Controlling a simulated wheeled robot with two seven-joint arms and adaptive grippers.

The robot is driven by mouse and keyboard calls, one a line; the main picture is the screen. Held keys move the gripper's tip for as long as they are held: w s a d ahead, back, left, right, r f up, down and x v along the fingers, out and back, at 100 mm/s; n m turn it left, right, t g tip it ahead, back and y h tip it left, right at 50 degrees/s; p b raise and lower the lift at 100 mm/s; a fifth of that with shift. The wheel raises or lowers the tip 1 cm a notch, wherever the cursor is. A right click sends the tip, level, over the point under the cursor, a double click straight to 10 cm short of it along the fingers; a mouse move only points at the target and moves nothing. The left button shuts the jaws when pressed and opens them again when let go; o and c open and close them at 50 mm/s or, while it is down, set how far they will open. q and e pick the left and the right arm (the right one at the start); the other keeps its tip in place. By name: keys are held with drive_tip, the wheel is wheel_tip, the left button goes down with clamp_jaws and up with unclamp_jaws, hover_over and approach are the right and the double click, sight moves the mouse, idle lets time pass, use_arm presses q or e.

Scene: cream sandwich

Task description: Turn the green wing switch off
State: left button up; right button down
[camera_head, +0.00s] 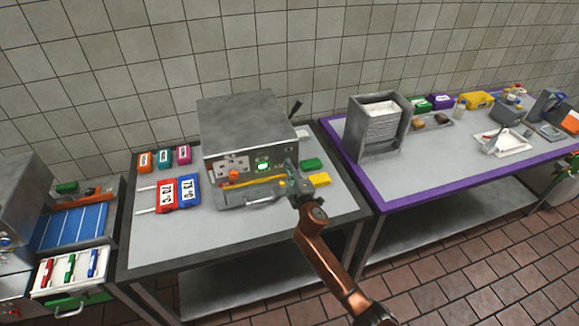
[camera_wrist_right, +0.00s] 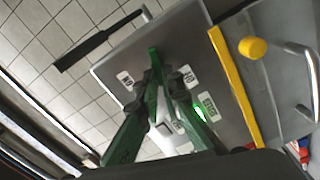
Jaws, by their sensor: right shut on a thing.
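The green wing switch (camera_wrist_right: 153,58) shows in the right wrist view on the grey front of the metal machine (camera_wrist_right: 120,60). White labels sit on both sides of it. My right gripper (camera_wrist_right: 152,82) has its green fingers closed around the wing, and the wing's tip sticks out past the fingertips. In the head view my right gripper (camera_head: 291,180) is at the right end of the machine's front panel and hides the switch. A green light glows beside a label (camera_wrist_right: 208,106) on the panel. My left gripper is not in view.
The machine stands on a steel table (camera_head: 150,235). A yellow bar and a handle (camera_head: 262,200) run along its lower front. Red and blue boxes (camera_head: 188,192) lie to the left, and a green block (camera_head: 312,164) to the right. A purple-edged table (camera_head: 430,180) stands farther right.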

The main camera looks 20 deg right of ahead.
drive_tip(key=shift+a+f+n, duration=0.1)
drive_tip(key=shift+f+n, duration=0.05)
drive_tip(key=shift+n, duration=0.65)
drive_tip(key=shift+f+n, duration=0.15)
drive_tip(key=shift+n, duration=0.65)
drive_tip(key=c, duration=2.1)
unclamp_jaws()
drive_tip(key=s, duration=1.2)
drive_tip(key=shift+d, duration=0.2)
